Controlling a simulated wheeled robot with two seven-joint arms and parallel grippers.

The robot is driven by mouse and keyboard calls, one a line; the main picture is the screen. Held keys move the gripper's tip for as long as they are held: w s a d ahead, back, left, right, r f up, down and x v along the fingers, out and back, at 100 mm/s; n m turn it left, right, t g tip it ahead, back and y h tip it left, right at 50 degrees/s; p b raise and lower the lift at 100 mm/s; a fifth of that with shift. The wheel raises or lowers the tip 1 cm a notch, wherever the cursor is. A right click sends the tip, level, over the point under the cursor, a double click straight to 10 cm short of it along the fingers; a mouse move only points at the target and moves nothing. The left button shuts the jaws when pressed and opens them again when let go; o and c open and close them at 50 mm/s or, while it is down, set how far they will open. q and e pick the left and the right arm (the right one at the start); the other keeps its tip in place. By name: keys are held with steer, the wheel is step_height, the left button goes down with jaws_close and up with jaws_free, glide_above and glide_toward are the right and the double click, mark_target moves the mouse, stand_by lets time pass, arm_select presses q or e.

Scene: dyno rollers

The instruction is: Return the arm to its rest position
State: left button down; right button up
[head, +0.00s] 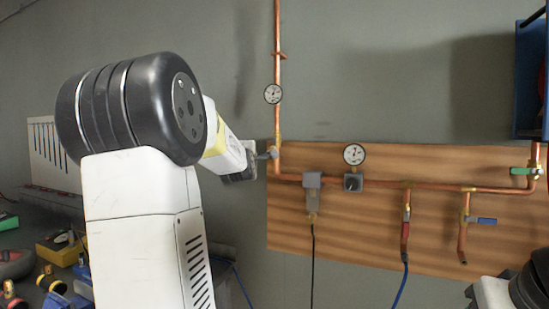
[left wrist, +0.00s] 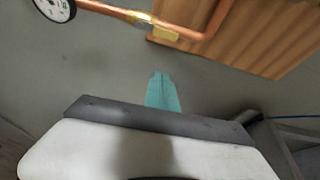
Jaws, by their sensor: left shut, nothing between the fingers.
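My left arm rises large through the left half of the head view and bends toward the pipes. Its gripper (head: 266,155) appears at the end of the white and yellow wrist, in front of or close to the vertical copper pipe (head: 277,120); I cannot tell whether it touches. In the left wrist view the teal fingers (left wrist: 161,92) are together with nothing between them, and a copper pipe (left wrist: 190,32) with a brass fitting passes beyond them. My right arm shows only at the lower right corner of the head view; its gripper is out of the picture.
A wooden board (head: 380,235) carries copper pipes, a pressure gauge (head: 354,154), and valves with red and blue handles. Another gauge (head: 273,94) sits on the vertical pipe. A blue cabinet (head: 530,80) hangs at right. Tools and boxes (head: 58,248) lie at lower left.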

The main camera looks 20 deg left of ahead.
arm_select(q)
steer(key=shift+s, duration=0.15)
stand_by(0.3)
steer(key=s+d+f+m+g+h, duration=0.2)
steer(key=s+d+f+m, duration=0.25)
steer(key=s+d, duration=0.2)
steer(key=s+d+f+m+g+h, duration=0.25)
steer(key=s+d+m, duration=0.25)
steer(key=d, duration=0.3)
steer(key=s+d+f+m+g+h, duration=0.1)
steer(key=s+d+f+m+g, duration=0.1)
steer(key=s, duration=0.5)
steer(key=s+d+f+m+g+h, duration=0.1)
steer(key=s+d+f+m+g, duration=0.1)
steer(key=s+d+f+m, duration=0.2)
steer(key=s+d+f+m+g+h, duration=0.1)
steer(key=s+d+f+m+g, duration=0.1)
steer(key=s+f+m, duration=0.5)
steer(key=s+d+f, duration=0.1)
steer(key=s, duration=0.4)
steer(key=shift+d+f, duration=0.15)
